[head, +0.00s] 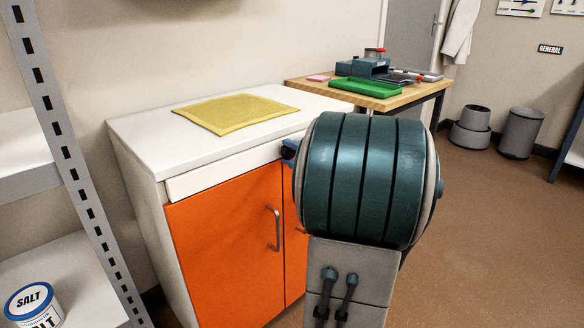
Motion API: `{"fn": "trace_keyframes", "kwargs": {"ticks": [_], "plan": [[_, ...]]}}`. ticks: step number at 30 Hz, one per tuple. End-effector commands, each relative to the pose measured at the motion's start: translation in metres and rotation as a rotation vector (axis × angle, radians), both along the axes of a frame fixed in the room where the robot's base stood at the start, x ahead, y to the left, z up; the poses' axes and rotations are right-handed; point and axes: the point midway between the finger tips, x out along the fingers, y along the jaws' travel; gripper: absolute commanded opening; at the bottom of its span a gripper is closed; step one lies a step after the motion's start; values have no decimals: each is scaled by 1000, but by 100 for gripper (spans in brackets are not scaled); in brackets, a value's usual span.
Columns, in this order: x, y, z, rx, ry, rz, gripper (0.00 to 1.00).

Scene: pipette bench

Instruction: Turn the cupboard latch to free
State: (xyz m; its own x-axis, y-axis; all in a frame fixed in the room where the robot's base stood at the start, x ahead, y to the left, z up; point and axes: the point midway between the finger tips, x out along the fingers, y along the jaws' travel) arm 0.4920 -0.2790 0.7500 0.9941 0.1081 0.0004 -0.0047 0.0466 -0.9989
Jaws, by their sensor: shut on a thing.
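The cupboard (225,265) is white with orange doors and stands left of centre in the head view. Its left door has a grey bar handle (274,228), and the right door is mostly behind my arm. A small blue and dark part (288,149) shows at the left edge of my arm, in front of the cupboard's top rail near the gap between the doors. I cannot tell whether it is the latch or part of my gripper. My teal arm link hides the area behind it, and no gripper fingers can be made out.
A yellow cloth (236,113) lies on the cupboard top. Behind is a wooden bench (405,99) with a green tray (367,87) and tools. A metal shelf rack (63,150) with a salt tin (33,308) stands at left. Grey bins (520,134) are far right. Brown floor at right is open.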

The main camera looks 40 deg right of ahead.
Motion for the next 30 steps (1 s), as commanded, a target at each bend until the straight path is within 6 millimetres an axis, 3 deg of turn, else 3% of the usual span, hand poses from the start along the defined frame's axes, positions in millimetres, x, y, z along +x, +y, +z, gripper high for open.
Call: {"fn": "trace_keyframes", "kwargs": {"ticks": [21, 22, 24, 30], "plan": [[-1, -1, -1, -64, -5, -2, 0], [-1, -1, -1, -64, -5, -2, 40], [0, -1, -1, -64, -5, -2, 54], [0, 0, -1, -63, -6, -1, 54]]}}
